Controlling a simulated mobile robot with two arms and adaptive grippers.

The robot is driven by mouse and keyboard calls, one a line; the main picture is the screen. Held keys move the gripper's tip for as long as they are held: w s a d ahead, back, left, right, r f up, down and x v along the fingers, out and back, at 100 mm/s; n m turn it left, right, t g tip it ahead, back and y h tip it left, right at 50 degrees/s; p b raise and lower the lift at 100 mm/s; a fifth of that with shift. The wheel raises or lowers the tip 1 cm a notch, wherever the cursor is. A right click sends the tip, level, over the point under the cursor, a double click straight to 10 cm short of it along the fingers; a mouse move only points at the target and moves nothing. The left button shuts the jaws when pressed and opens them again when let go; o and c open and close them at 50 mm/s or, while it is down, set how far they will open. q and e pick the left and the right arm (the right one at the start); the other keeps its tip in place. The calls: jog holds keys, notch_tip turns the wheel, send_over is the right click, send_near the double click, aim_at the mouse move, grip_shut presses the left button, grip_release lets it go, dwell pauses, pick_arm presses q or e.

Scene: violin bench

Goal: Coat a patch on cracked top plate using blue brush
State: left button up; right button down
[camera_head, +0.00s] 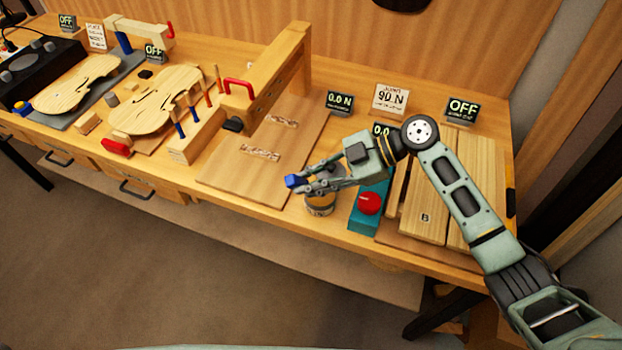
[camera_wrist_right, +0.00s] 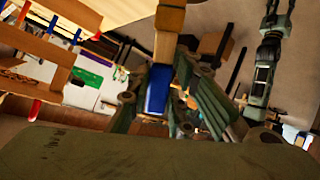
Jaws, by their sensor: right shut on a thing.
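My right gripper (camera_head: 299,182) is shut on the blue brush (camera_head: 293,182), whose blue end shows at the fingertips. The brush also shows between the fingers in the right wrist view (camera_wrist_right: 156,90). The gripper is above and slightly left of a round pot (camera_head: 320,204) near the bench's front edge; I cannot tell whether the brush touches it. One pale violin-shaped plate (camera_head: 75,86) lies on a grey mat at the left. Another (camera_head: 157,100) lies closer to the middle. I cannot make out a crack or patch on either. My left gripper is not in view.
A rack (camera_head: 198,135) holding red and blue handled tools stands left of a brown board (camera_head: 225,178). A teal box with a red button (camera_head: 369,203) and wooden planks (camera_head: 428,212) are to the right.

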jog(key=shift+r+p, duration=1.5)
jog(key=shift+r, duration=1.95)
jog(key=shift+d, duration=0.1)
